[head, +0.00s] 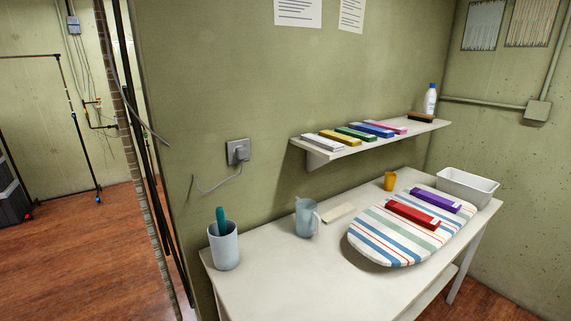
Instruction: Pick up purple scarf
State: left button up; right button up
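The purple scarf (435,200) looks like a flat folded strip with a pale label. It lies on the striped ironing board (369,246), toward its right end. A red folded strip (413,215) lies on the board just in front of it, close beside it. The board rests on a white table (270,286). Neither of my grippers shows in the head view.
A wall shelf (341,153) above the table holds several coloured folded strips, a bottle (430,99) and a brush. A white bin (467,186), orange cup (390,181), blue-grey jug (306,219) and white cup (223,246) stand on the table. Its front left is clear.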

aim_at(445, 205)
jog(key=i+l+z, duration=0.1)
jog(key=l, duration=0.45)
jog(key=i+l, duration=0.3)
jog(key=l, duration=0.2)
jog(key=i+l+z, duration=0.15)
jog(key=l, duration=0.35)
jog(key=i+l+z, duration=0.1)
jog(key=i+l, duration=0.2)
jog(key=l, duration=0.2)
jog(key=i+l+z, duration=0.1)
jog(key=i+l, duration=0.15)
jog(key=l, duration=0.2)
jog(key=i+l, duration=0.3)
jog(key=l, duration=0.15)
jog(key=i+l+z, duration=0.15)
jog(key=l, duration=0.3)
jog(key=i, duration=0.1)
